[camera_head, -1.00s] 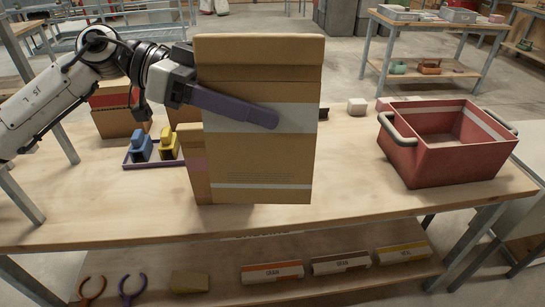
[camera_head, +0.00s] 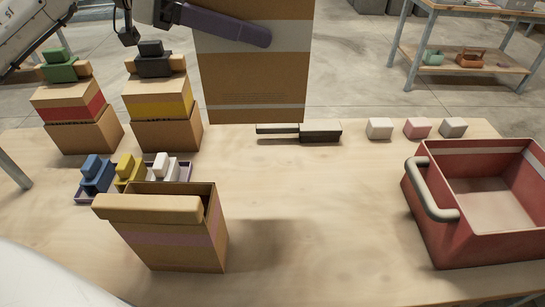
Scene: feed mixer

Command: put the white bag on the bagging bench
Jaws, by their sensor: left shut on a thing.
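The tall brown paper bag with white bands (camera_head: 250,85) hangs upright at the top centre of the head view, its top cut off. My left gripper (camera_head: 245,30) is shut on this bag, one purple finger lying across its front over the white band. The other finger is hidden behind it. The bag's lower edge shows over the back edge of the wooden bench (camera_head: 310,220) and looks clear of the top. I cannot tell whether this bench is the bagging bench. My right gripper is not in view.
A pink-banded bag (camera_head: 175,240) stands at front left. Red-banded (camera_head: 70,105) and yellow-banded (camera_head: 160,100) bags stand behind a tray of coloured scoop-like pieces (camera_head: 130,175). A dark tool (camera_head: 320,131) and small blocks (camera_head: 417,128) line the back; a red crate (camera_head: 470,240) is right. The bench middle is clear.

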